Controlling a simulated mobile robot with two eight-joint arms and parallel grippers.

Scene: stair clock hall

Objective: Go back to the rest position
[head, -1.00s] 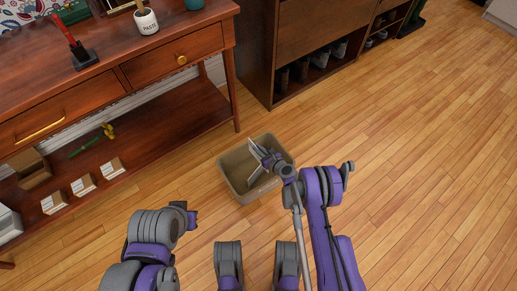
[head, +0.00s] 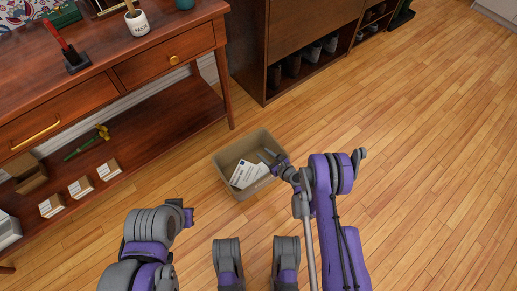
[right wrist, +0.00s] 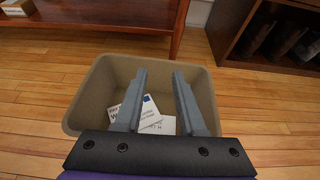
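My right gripper (head: 269,157) is over the right part of a beige bin (head: 228,159) on the floor. In the right wrist view my right gripper (right wrist: 158,75) has its two fingers apart with nothing between them. White envelopes or cards (head: 246,174) with dark print lie in the bin; they also show in the right wrist view (right wrist: 158,125), partly hidden by the fingers. My left arm (head: 150,232) is folded at the lower left, and its gripper does not show.
A wooden console table (head: 160,48) with drawers and a lower shelf (head: 150,128) stands at the left. The shelf holds small boxes (head: 82,187). A shoe cabinet (head: 315,35) stands behind the bin. The wooden floor (head: 430,150) at the right is clear.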

